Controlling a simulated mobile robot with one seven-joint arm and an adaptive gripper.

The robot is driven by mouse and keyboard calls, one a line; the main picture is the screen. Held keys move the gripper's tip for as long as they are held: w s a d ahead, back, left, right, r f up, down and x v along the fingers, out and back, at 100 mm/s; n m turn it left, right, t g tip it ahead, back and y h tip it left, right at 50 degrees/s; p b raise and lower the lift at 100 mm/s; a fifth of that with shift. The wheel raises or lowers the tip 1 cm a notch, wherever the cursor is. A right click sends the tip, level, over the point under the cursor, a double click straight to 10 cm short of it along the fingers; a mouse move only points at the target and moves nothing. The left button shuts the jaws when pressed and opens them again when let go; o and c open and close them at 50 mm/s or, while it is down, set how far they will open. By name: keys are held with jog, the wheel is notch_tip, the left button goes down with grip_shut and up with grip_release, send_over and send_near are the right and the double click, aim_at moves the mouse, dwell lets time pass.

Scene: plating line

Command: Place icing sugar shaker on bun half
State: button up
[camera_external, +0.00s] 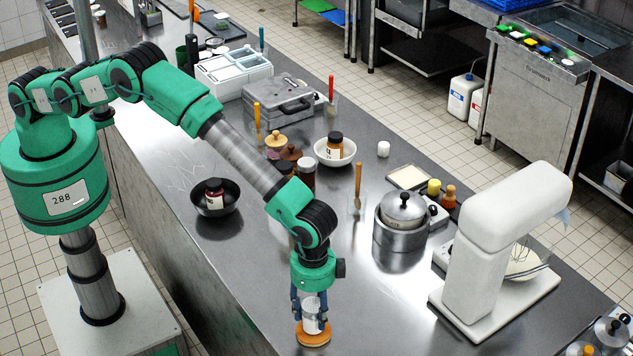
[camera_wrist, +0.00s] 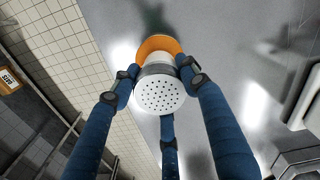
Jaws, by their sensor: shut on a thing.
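The icing sugar shaker (camera_external: 311,314) is a small white can with a grey band and a perforated top; its holed lid (camera_wrist: 160,94) faces the camera in the wrist view. My gripper (camera_external: 311,312) is shut on the shaker, with its blue fingers around the sides; they show in the wrist view (camera_wrist: 160,88) too. The bun half (camera_external: 313,338) is a round orange-brown disc on the steel counter, directly below the shaker. It also shows behind the shaker in the wrist view (camera_wrist: 158,43). The shaker looks upright over it; I cannot tell whether its base touches the bun.
The steel counter (camera_external: 250,270) is clear around the bun half, with its front edge close on the left. A lidded pot (camera_external: 402,240) and a white stand mixer (camera_external: 490,260) stand to the right. A dark bowl with a jar (camera_external: 228,203) and a white bowl (camera_external: 348,151) stand farther back.

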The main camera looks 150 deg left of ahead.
jog(key=o, duration=1.3)
jog(key=shift+f, duration=0.1)
jog(key=shift+c, duration=0.2)
notch_tip(320, 180, up, 12)
jog(key=shift+r+b, duration=0.15)
jog(key=shift+b, duration=0.35)
